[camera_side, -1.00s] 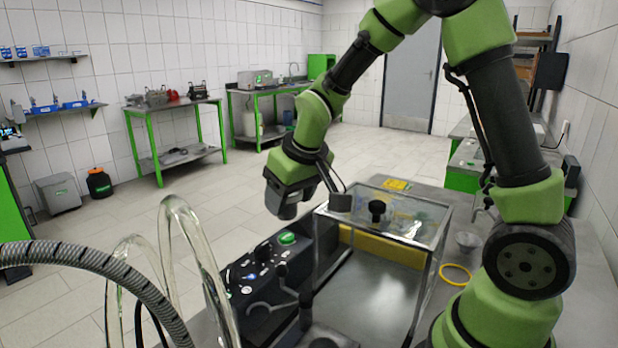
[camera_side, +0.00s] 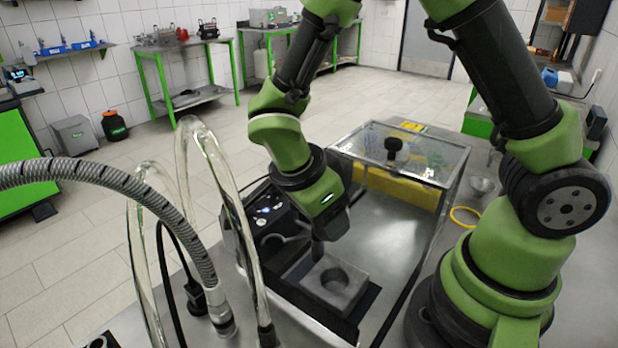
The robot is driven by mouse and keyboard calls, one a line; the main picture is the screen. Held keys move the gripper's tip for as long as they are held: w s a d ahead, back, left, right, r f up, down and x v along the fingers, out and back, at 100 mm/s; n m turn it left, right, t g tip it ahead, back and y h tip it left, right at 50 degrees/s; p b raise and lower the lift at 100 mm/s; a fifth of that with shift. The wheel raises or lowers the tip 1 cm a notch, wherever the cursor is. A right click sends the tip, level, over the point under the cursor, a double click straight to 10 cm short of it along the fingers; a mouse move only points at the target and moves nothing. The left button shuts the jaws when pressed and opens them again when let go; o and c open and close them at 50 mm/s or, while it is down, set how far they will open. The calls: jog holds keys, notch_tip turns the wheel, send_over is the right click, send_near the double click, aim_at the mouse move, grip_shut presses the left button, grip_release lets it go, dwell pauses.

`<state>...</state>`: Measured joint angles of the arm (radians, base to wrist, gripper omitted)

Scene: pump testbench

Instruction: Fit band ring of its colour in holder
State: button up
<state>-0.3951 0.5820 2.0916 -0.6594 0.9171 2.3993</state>
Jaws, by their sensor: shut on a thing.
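A grey block with a round hole in its top, which looks like the holder (camera_side: 352,293), sits on a dark base at the front of the bench. My gripper (camera_side: 318,248) points down just above the far left of this block, its jaws small and dark. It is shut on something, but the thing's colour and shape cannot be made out. I cannot tell whether the held thing touches the block. A yellow ring (camera_side: 465,217) lies flat on the bench, to the right of the clear tank.
A clear tank (camera_side: 455,190) with a black knob (camera_side: 393,146) on its lid stands behind the block. A metal funnel-like cup (camera_side: 482,187) is near the yellow ring. A corrugated hose (camera_side: 120,172) and clear tubes (camera_side: 245,225) arch at the left. A dark control panel (camera_side: 265,212) is behind my gripper.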

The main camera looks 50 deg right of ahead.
aim_at(329, 267)
jog(key=shift+s+a+f+m+g+y, duration=0.2)
jog(key=shift+s+f+m+g+y, duration=0.15)
jog(key=shift+f+m, duration=0.75)
jog(key=shift+s+a+f+m+g+y, duration=0.2)
jog(key=shift+s+f+m+g, duration=0.25)
jog(key=shift+f+m, duration=0.55)
jog(key=shift+s+a+f+m+g+y, duration=0.15)
jog(key=shift+s+f+m+g+y, duration=0.2)
jog(key=shift+f+m, duration=0.75)
jog(key=shift+f, duration=1)
jog(key=shift+f, duration=0.25)
